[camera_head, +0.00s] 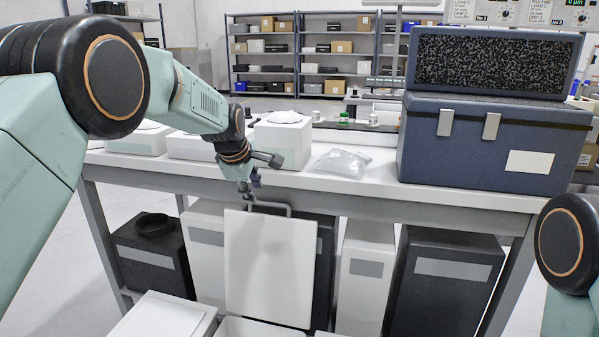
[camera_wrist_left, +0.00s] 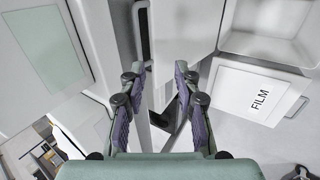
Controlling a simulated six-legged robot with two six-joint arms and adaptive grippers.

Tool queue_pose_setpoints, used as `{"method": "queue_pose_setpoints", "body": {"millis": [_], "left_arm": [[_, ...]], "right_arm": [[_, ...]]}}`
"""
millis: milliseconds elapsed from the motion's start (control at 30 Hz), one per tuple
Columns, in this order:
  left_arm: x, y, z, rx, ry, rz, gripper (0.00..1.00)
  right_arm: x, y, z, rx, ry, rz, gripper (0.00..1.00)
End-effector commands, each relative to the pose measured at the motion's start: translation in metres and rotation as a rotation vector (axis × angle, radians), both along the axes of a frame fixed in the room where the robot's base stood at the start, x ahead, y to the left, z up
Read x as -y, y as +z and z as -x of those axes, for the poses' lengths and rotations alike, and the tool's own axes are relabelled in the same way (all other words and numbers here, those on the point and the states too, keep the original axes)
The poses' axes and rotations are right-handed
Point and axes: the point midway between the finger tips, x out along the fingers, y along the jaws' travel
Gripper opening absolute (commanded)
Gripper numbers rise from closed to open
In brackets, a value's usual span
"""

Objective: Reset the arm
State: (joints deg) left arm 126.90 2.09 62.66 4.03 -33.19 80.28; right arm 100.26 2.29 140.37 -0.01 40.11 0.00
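My left arm (camera_head: 200,100) comes in from the left and reaches down to the front edge of the white bench. My left gripper (camera_head: 256,174) is just above the grey handle (camera_head: 275,206) of a white panel (camera_head: 270,265), which stands tilted in front of the bench. In the left wrist view, the two fingers of the gripper (camera_wrist_left: 160,72) are spread apart with a clear gap. Nothing is visibly clamped between them. Whether a finger touches the handle cannot be told. My right arm (camera_head: 567,245) shows only in part at the right edge; its gripper is out of view.
A dark blue case (camera_head: 490,145) stands on the bench (camera_head: 360,188) at right, beside a clear bag (camera_head: 341,163). White boxes (camera_head: 283,140) stand near the left arm. Black and white bins (camera_head: 440,285) fill the space below. A FILM label (camera_wrist_left: 260,98) shows in the wrist view.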

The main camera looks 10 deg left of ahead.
Motion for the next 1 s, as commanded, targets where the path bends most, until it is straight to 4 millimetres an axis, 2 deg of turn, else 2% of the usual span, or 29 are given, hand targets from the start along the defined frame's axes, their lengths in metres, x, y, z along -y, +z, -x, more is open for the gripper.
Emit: {"method": "queue_pose_setpoints", "body": {"millis": [167, 233, 367, 467, 567, 700, 867, 1000], "left_arm": [[-0.002, 0.007, -0.014, 0.086, -0.129, -0.097, 0.32], [-0.003, -0.002, -0.015, 0.128, -0.219, -0.172, 0.32], [-0.005, -0.038, -0.001, 0.167, -0.387, -0.317, 0.32], [-0.006, -0.078, 0.021, 0.164, -0.512, -0.415, 0.32], [-0.006, -0.12, 0.05, 0.143, -0.627, -0.495, 0.32], [-0.005, -0.173, 0.1, 0.101, -0.779, -0.579, 0.32], [-0.004, -0.225, 0.166, 0.043, -0.936, -0.64, 0.32], [-0.002, -0.261, 0.23, -0.015, -1.064, -0.667, 0.32]], "right_arm": [[0.0, 0.0, 0.0, 0.0, 0.0, 0.0, 0.0], [0.0, 0.0, 0.0, 0.0, 0.0, 0.0, 0.0], [0.0, 0.0, 0.0, 0.0, 0.0, 0.0, 0.0], [0.0, 0.0, 0.0, 0.0, 0.0, 0.0, 0.0], [0.0, 0.0, 0.0, 0.0, 0.0, 0.0, 0.0], [0.0, 0.0, 0.0, 0.0, 0.0, 0.0, 0.0], [0.0, 0.0, 0.0, 0.0, 0.0, 0.0, 0.0], [0.0, 0.0, 0.0, 0.0, 0.0, 0.0, 0.0]]}}
